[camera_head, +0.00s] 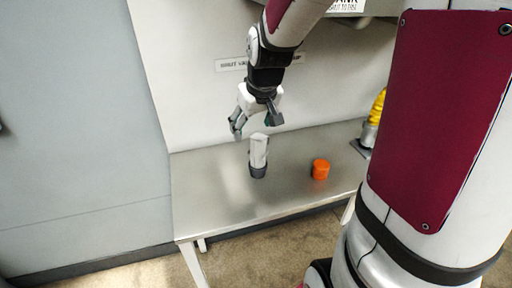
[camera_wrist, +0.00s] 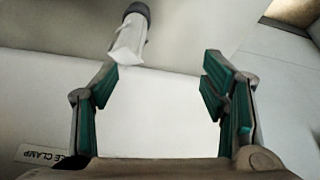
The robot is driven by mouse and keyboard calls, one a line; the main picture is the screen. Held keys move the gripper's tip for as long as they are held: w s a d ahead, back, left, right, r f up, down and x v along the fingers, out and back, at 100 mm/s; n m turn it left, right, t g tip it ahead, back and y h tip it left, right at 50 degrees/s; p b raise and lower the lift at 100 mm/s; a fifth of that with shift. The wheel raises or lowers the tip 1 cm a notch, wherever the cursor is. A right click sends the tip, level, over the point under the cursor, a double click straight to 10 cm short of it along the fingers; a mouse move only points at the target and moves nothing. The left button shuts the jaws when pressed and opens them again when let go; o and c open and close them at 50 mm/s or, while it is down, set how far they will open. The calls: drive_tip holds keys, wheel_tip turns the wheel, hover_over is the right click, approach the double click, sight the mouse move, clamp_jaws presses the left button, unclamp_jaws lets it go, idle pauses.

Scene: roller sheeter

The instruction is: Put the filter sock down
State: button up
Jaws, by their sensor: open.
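The filter sock (camera_head: 258,152) is a white sleeve with a dark grey base. It stands upright on the metal table (camera_head: 215,208). My gripper (camera_head: 256,127) is open and empty, just above and slightly to the left of the sock's top, apart from it. In the wrist view the sock (camera_wrist: 130,40) lies beyond the fingers at the upper left, its white end toward me and its dark end away. The green-padded fingers of my gripper (camera_wrist: 163,92) are spread wide with nothing between them.
A yellow ribbed object (camera_head: 377,106) on a metal base stands at the table's right end. A pale wall panel with labels (camera_head: 190,90) rises behind. The table's left part is clear.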

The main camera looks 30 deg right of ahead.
drive_tip(key=s+a+r, duration=0.5)
drive_tip(key=s+a, duration=0.1)
drive_tip(key=s, duration=0.3)
drive_tip(key=s+a+r+n+t+y, duration=0.1)
drive_tip(key=s+a+r, duration=0.4)
drive_tip(key=s, duration=0.5)
drive_tip(key=shift+s+a+r, duration=0.25)
drive_tip(key=shift+a+r, duration=0.05)
drive_tip(key=shift+a, duration=0.3)
